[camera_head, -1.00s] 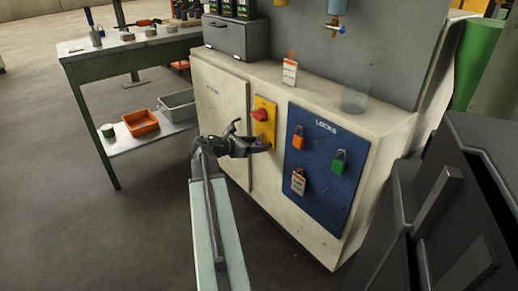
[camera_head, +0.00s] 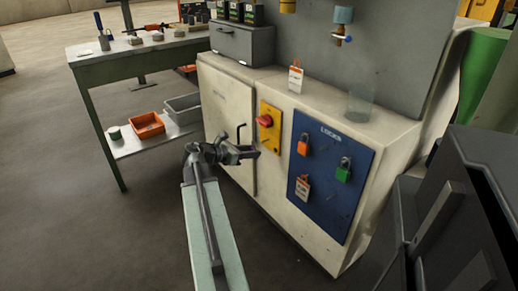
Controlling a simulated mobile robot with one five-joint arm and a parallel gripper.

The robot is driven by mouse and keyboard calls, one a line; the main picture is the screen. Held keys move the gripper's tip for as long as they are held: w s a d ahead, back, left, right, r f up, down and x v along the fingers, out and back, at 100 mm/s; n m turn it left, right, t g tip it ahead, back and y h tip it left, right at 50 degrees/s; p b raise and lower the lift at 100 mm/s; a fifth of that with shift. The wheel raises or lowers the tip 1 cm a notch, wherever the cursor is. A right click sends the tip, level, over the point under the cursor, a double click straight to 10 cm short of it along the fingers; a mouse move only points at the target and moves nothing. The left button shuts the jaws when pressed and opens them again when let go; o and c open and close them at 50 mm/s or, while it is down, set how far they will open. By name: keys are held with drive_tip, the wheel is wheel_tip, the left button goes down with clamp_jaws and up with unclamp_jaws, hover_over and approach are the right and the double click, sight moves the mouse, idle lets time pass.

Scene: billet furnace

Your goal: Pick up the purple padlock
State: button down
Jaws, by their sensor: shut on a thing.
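My gripper (camera_head: 253,153) is in front of the white cabinet, at the lower edge of the yellow switch plate (camera_head: 270,138) with its red knob (camera_head: 265,121). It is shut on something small. The purple padlock cannot be made out now; a bit of purple showed at the jaws in the earlier frame, so the held thing is most likely that padlock, hidden by the jaws.
The blue locks board (camera_head: 325,205) holds an orange padlock (camera_head: 303,148), a green padlock (camera_head: 343,174) and a tag (camera_head: 302,187). The white cabinet (camera_head: 225,112) stands close ahead. A workbench (camera_head: 150,50) is at left; dark machinery (camera_head: 430,220) is at right.

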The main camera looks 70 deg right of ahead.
drive_tip(key=w+a, duration=0.7)
drive_tip(key=a, duration=0.4)
drive_tip(key=shift+d+r, duration=0.1)
